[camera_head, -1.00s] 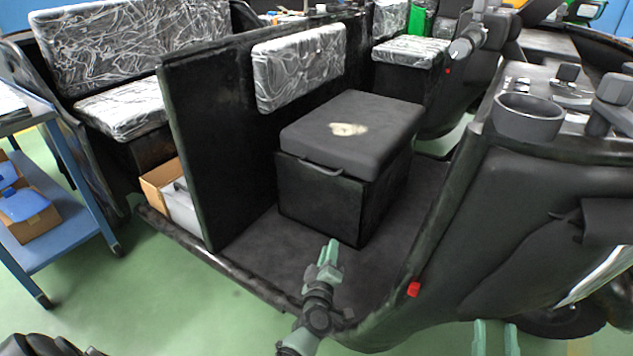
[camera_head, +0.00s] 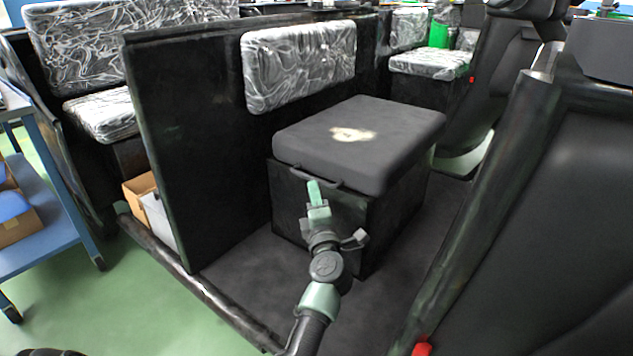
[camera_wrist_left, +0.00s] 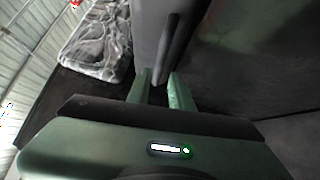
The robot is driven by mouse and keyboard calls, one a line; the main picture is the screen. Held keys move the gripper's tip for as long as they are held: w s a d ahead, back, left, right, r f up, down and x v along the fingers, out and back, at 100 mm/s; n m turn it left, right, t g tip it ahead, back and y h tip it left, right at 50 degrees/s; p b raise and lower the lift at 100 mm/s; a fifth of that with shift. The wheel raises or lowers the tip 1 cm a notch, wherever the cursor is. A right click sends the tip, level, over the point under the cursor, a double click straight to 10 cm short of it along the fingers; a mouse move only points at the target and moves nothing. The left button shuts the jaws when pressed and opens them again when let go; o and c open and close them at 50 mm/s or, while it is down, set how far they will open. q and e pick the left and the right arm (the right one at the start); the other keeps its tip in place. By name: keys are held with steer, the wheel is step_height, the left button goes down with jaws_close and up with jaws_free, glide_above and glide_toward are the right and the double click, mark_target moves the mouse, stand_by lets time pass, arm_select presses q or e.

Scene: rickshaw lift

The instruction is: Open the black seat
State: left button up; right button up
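The black seat (camera_head: 400,125) is a dark cushioned lid with a pale worn patch, lying flat on a black box (camera_head: 395,210). A dark strap handle (camera_head: 328,184) hangs on the lid's front edge. My left gripper (camera_head: 316,192) is at this handle, in front of the box. In the left wrist view its two green fingers (camera_wrist_left: 160,85) are apart, with the handle (camera_wrist_left: 177,38) just ahead of and in line with the gap. I cannot tell whether they touch the handle. My right gripper is not in view.
A black partition (camera_head: 185,150) with a plastic-wrapped backrest (camera_head: 300,65) stands left of and behind the seat. A large black body panel (camera_head: 530,230) closes in on the right. A blue cart (camera_head: 50,240) stands at the far left. The dark floor (camera_head: 235,285) before the box is clear.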

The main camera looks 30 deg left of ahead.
mark_target(311, 179)
arm_select(q)
steer(key=shift+b+x, duration=1)
steer(key=shift+x, duration=2.2)
steer(key=shift+a, duration=0.1)
jaws_close()
